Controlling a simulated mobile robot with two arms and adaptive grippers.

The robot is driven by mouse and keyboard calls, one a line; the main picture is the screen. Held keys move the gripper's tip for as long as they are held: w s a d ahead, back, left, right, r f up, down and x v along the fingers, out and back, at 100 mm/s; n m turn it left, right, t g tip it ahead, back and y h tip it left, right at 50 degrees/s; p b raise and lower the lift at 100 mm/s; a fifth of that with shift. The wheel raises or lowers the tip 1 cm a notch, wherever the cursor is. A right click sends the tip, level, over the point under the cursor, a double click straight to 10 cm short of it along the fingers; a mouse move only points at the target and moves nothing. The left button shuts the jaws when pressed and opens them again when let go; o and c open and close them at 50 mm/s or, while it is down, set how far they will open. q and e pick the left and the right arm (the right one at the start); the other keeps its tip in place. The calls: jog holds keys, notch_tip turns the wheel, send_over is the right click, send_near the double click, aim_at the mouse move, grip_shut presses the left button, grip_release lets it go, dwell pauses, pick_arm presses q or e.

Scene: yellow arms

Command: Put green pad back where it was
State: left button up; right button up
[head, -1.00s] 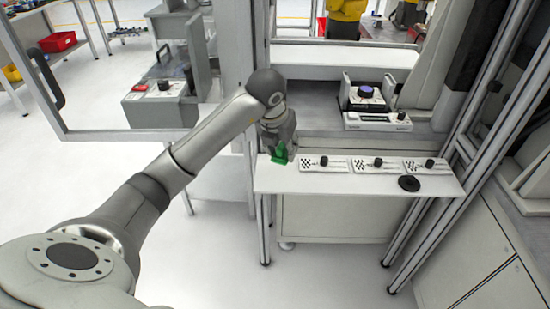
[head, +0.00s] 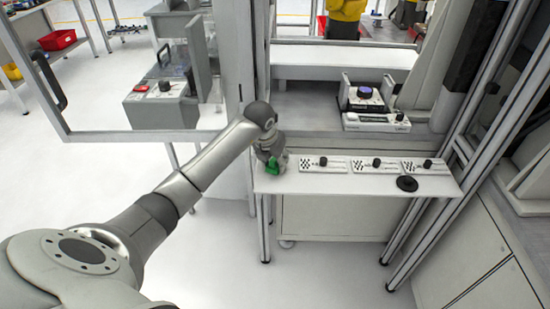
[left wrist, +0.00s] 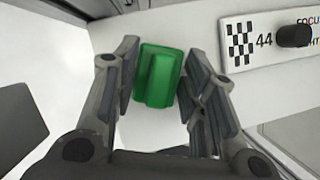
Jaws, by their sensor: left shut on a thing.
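The green pad (head: 273,167) is a small green block at the left end of the white shelf (head: 330,186). My left gripper (head: 271,161) reaches down over it and is shut on it. In the left wrist view the pad (left wrist: 160,75) stands upright in the picture between the two dark fingers of the gripper (left wrist: 163,66). I cannot tell whether the pad touches the shelf. The gripper hides part of the pad in the head view. My right gripper is not in view.
Several white plates with black knobs stand in a row on the shelf, the nearest (head: 324,164) just right of the pad. A black disc (head: 407,183) lies at the shelf's front right. A device with a purple knob (head: 364,92) stands behind. A frame post (head: 262,220) is at the left.

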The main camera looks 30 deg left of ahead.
pick_arm(q)
jog(key=shift+f, duration=0.2)
jog(key=o, duration=1)
jog(key=shift+r, duration=0.15)
jog(key=shift+r, duration=0.15)
jog(key=shift+s+r+b, duration=0.15)
jog(key=shift+r+b, duration=0.15)
jog(key=shift+r, duration=0.05)
jog(key=s, duration=0.4)
jog(key=s+d+b, duration=0.1)
jog(key=s, duration=0.3)
jog(key=s+d+b, duration=0.1)
jog(key=s, duration=0.3)
jog(key=shift+r, duration=0.1)
